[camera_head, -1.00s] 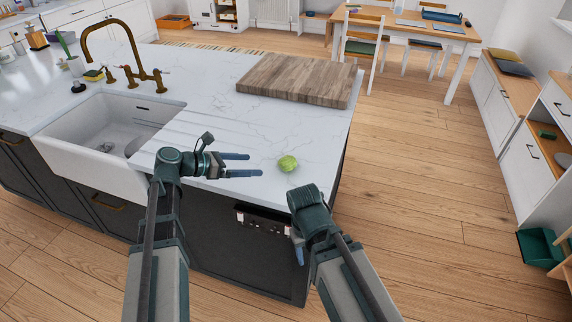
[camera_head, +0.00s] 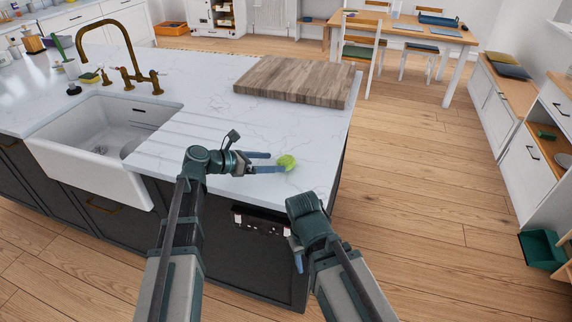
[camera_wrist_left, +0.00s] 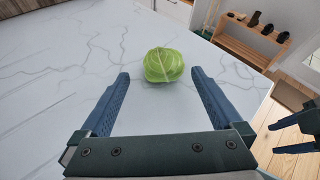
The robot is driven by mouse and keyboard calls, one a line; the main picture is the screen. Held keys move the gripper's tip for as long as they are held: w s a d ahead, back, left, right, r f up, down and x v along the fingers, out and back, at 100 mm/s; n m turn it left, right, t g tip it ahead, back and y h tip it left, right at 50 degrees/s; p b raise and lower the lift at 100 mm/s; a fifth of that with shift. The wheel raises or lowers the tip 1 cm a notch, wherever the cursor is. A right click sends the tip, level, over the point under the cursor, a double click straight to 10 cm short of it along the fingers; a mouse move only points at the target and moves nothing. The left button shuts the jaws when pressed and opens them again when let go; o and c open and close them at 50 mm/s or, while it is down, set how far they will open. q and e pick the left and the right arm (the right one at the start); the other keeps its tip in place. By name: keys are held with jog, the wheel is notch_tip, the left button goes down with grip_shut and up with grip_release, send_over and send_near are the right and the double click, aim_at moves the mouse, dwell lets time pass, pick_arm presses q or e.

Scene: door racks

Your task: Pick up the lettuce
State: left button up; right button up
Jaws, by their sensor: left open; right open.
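The lettuce (camera_head: 287,162) is a small round green head on the white marble counter, close to its right edge. In the left wrist view the lettuce (camera_wrist_left: 163,65) lies just beyond the fingertips, centred in the gap between them. My left gripper (camera_head: 270,162) is open, with its two blue fingers pointing right at the lettuce. In the left wrist view its fingers (camera_wrist_left: 160,75) stand apart with nothing between them. My right gripper (camera_head: 297,255) hangs low beside the counter's front, pointing down, partly hidden by its own arm.
A thick wooden board (camera_head: 297,80) lies on the counter behind the lettuce. A white sink (camera_head: 100,140) with a brass tap (camera_head: 120,60) is at the left. The counter's right edge is close to the lettuce. The marble around the lettuce is clear.

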aim_at(278, 161)
pick_arm(q)
jog(key=b+x, duration=0.1)
jog(key=x, duration=0.4)
jog(key=shift+s+d+r+b, duration=0.1)
jog(key=shift+d+b, duration=0.15)
jog(key=shift+b, duration=0.05)
jog(key=c, duration=1.2)
jog(key=shift+r, duration=0.1)
jog(key=shift+c, duration=0.2)
